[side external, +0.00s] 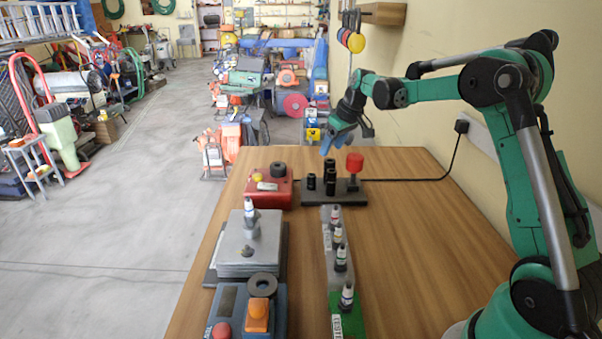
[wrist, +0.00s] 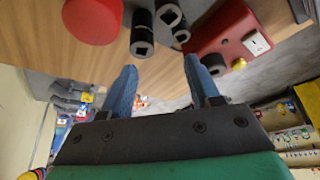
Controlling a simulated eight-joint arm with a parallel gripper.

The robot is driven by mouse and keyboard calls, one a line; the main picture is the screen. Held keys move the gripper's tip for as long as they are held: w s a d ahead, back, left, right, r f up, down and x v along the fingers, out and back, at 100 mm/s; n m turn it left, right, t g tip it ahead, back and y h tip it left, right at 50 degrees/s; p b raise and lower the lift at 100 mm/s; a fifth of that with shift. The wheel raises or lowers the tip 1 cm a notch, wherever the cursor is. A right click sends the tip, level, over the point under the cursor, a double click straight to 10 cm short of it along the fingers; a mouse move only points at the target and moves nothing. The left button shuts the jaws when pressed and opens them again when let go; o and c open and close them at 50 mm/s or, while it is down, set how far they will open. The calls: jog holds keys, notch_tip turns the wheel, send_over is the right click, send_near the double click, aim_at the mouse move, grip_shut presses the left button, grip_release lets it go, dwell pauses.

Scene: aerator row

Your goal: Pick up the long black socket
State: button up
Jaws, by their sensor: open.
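Several black sockets stand upright on a dark base (side external: 345,198) at the far end of the table. The rear one (side external: 330,166) looks tallest in the side external view; a shorter socket (side external: 312,181) and another one (side external: 331,187) stand in front of it. The wrist view shows black sockets at its top, one (wrist: 142,36) nearest a red round knob (wrist: 92,20); which is longest is hard to judge there. My gripper (side external: 345,140) is open and empty, its blue fingers above and behind the sockets. In the wrist view the gripper (wrist: 160,75) is apart from them.
The red knob (side external: 354,163) stands on the same base, right of the sockets. A red box (side external: 269,187) is to their left. The table's right side (side external: 410,230) is clear.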

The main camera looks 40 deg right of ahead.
aim_at(329, 163)
jog(key=shift+w+d+f, duration=0.35)
jog(key=shift+w+f, duration=0.1)
jog(key=shift+f, duration=0.7)
jog(key=shift+w+d+f, duration=0.4)
jog(key=shift+w+f, duration=0.05)
jog(key=shift+f, duration=0.75)
jog(key=shift+w+d+f, duration=0.35)
jog(key=shift+w+f, duration=0.1)
jog(key=shift+f, duration=0.7)
grip_shut()
